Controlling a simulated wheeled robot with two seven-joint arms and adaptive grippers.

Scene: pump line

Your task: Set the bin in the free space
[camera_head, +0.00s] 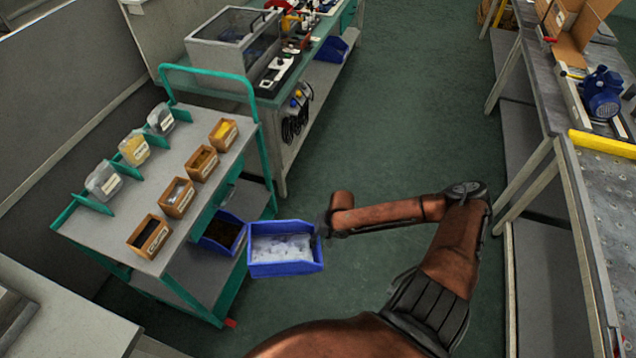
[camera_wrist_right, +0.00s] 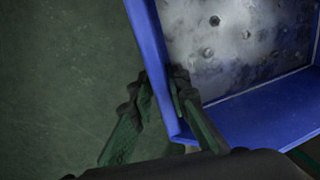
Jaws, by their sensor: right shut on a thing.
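A blue bin (camera_head: 287,268) with whitish, clear contents hangs in the air beside the grey cart, at the height of the cart's lower part. My right gripper (camera_head: 324,230) is shut on the bin's right wall. In the right wrist view the fingers (camera_wrist_right: 163,100) pinch the blue bin wall (camera_wrist_right: 150,45) from both sides. Another blue bin (camera_head: 222,232) with dark brown contents sits on the lower shelf of the cart, just left of the held bin. Bare grey lower shelf (camera_head: 250,198) shows behind that bin. My left gripper is not in view.
The grey cart (camera_head: 210,135) with green frame carries several small brown boxes and clear containers on top. A workbench (camera_head: 300,70) stands behind it. Green floor (camera_head: 400,120) is open to the right, up to another bench (camera_head: 545,110).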

